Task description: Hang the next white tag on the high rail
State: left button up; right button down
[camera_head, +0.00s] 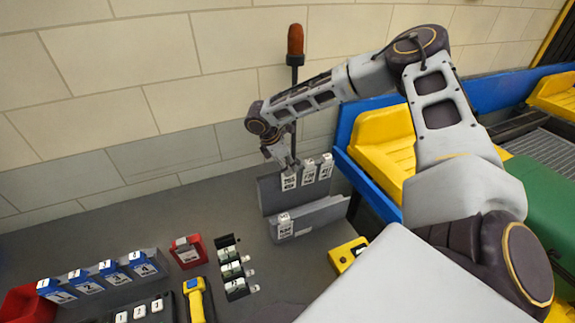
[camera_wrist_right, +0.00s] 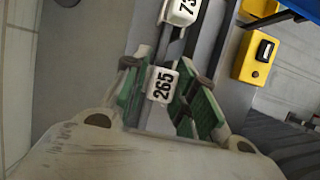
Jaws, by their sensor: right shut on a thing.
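I cannot tell if this tag bears on the rail. Two more white tags, a middle one (camera_head: 309,171) and a right one (camera_head: 326,167), hang on the high rail to its right. The low rail (camera_head: 318,214) stands in front, with one white tag (camera_head: 285,226) at its left end. My left gripper is out of view.
A yellow box (camera_head: 345,255) stands right of the low rail. A red holder (camera_head: 187,251), black clips (camera_head: 233,270), a yellow handheld device (camera_head: 195,299) and a rack with blue numbered tags (camera_head: 115,272) fill the near left. A blue-sided conveyor (camera_head: 370,171) stands right. A red-handled post (camera_head: 295,45) rises behind.

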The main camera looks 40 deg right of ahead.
jog(key=shift+f, duration=0.25)
jog(key=c, duration=1.1)
grip_release()
jog(key=shift+v, duration=6.05)
jog(key=shift+f, duration=0.1)
